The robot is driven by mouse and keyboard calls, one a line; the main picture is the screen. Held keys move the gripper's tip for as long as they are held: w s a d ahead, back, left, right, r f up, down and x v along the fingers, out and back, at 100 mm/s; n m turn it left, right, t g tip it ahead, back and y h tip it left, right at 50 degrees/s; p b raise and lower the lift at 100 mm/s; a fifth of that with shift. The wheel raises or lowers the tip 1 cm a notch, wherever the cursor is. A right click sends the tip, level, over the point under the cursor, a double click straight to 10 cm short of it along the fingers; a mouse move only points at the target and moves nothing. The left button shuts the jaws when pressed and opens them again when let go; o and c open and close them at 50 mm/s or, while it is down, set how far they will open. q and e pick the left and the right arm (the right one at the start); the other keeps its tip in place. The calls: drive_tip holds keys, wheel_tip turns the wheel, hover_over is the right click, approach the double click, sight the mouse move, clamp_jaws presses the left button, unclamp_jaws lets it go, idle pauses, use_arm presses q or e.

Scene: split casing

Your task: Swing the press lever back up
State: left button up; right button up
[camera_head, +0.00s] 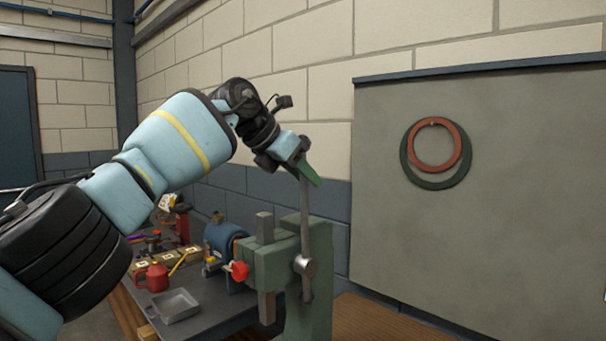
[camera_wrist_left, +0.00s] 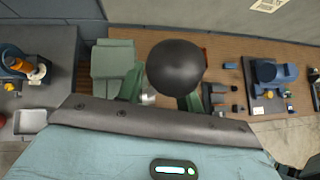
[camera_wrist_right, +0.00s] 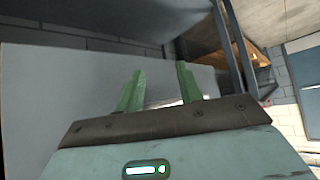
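The press (camera_head: 318,265) is a green frame with a grey ram at the end of the bench. Its grey lever (camera_head: 306,215) stands nearly upright from a round hub (camera_head: 305,266). My left gripper (camera_head: 308,174) is at the lever's top end, reaching in from the upper left. In the left wrist view the dark ball knob (camera_wrist_left: 175,68) lies in front of the green fingers and partly covers the right one. The fingers stand apart; whether they touch the lever is hidden. My right gripper (camera_wrist_right: 160,75) shows only in its own wrist view, fingers apart and empty.
The dark bench (camera_head: 205,300) holds a grey tray (camera_head: 174,305), a red mug (camera_head: 153,278), a blue rounded machine (camera_head: 224,238) and small parts. A grey panel (camera_head: 500,220) with a red ring and a green ring is at right. The air right of the lever is free.

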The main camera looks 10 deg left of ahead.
drive_tip(key=shift+r, duration=0.1)
use_arm(q)
drive_tip(key=shift+s+a+r, duration=0.2)
drive_tip(key=shift+r, duration=0.1)
drive_tip(key=v, duration=0.7)
drive_tip(key=shift+p, duration=0.3)
use_arm(e)
drive_tip(key=shift+w+r, duration=0.25)
drive_tip(key=shift+w, duration=0.1)
